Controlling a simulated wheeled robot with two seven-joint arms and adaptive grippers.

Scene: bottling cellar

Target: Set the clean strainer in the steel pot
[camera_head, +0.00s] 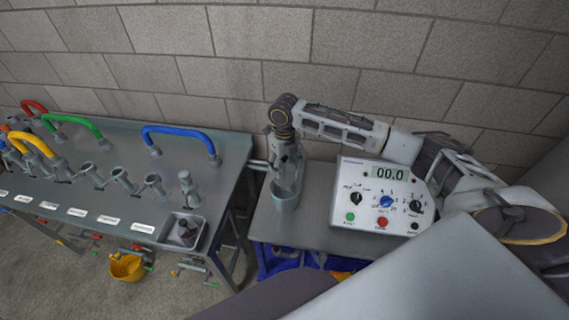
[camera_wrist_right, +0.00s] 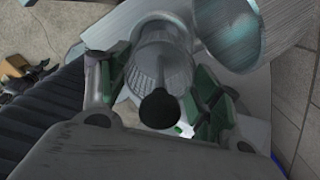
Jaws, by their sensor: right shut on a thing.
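My right gripper (camera_head: 287,172) points down over the small bench, right above the steel pot (camera_head: 284,198). In the right wrist view the gripper (camera_wrist_right: 160,92) is shut on the strainer (camera_wrist_right: 163,62), a grey cylinder with fine ribs and a dark round knob (camera_wrist_right: 159,108). The green finger pads lie on either side of it. In that view the wide steel pot (camera_wrist_right: 238,28) shows at the upper right, beside the strainer. In the head view the fingers largely hide the strainer, and I cannot tell whether it touches the pot. My left gripper is not in view.
A white control box (camera_head: 383,198) reading 00.0 stands right of the pot. On the left, a steel table (camera_head: 215,160) carries coloured hoses, several metal fittings and a small tray (camera_head: 168,240) with a dark piece. A yellow bucket (camera_head: 126,268) is below. A block wall is close behind.

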